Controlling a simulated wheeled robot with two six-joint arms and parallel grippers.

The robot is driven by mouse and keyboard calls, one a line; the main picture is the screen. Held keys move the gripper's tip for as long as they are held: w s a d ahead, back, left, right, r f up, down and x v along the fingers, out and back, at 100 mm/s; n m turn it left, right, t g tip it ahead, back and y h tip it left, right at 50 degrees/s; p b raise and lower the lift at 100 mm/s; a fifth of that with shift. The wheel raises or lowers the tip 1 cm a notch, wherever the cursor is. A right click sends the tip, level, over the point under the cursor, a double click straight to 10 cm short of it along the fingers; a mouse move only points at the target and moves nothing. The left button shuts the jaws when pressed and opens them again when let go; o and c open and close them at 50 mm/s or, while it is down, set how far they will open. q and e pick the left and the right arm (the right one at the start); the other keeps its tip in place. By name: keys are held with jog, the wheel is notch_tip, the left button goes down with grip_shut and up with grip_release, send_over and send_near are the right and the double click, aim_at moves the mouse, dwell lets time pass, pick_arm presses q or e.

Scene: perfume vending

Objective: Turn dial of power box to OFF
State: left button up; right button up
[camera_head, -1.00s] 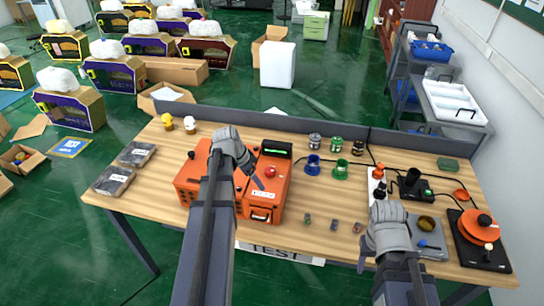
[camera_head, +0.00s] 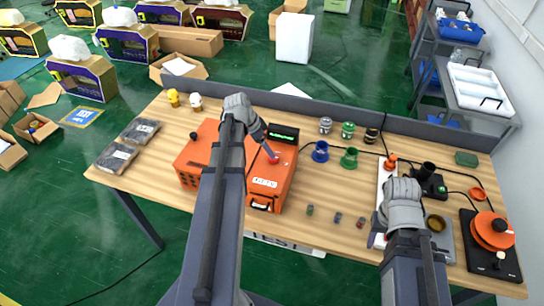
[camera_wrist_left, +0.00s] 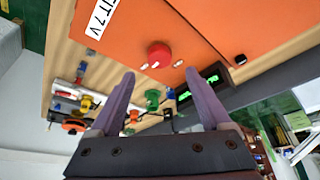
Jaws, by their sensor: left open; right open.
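The orange power box (camera_head: 270,188) stands on the wooden table, left of the middle. Its red dial (camera_head: 275,158) is on the top face, near a black unit with a green display (camera_head: 284,136). My left gripper (camera_head: 269,152) reaches over the box, with its tips close to the dial. In the left wrist view, the left fingers (camera_wrist_left: 158,78) are apart and empty, and the red dial (camera_wrist_left: 159,54) lies just past their tips, not visibly between them. My right gripper (camera_head: 378,232) is over the table's right part, open; its fingers are partly hidden by its housing.
Blue (camera_head: 320,151) and green (camera_head: 350,158) cups stand right of the box. A white power strip (camera_head: 383,186) lies by my right gripper. An orange disc device (camera_head: 492,230) is at the far right. Dark packs (camera_head: 115,157) lie at the left. A low grey partition (camera_head: 420,128) runs along the back.

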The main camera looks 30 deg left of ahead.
pick_arm(q)
jog(key=b+x, duration=0.5)
jog(key=x, duration=0.1)
jog(key=shift+f, duration=0.25)
grip_shut()
dwell(0.4)
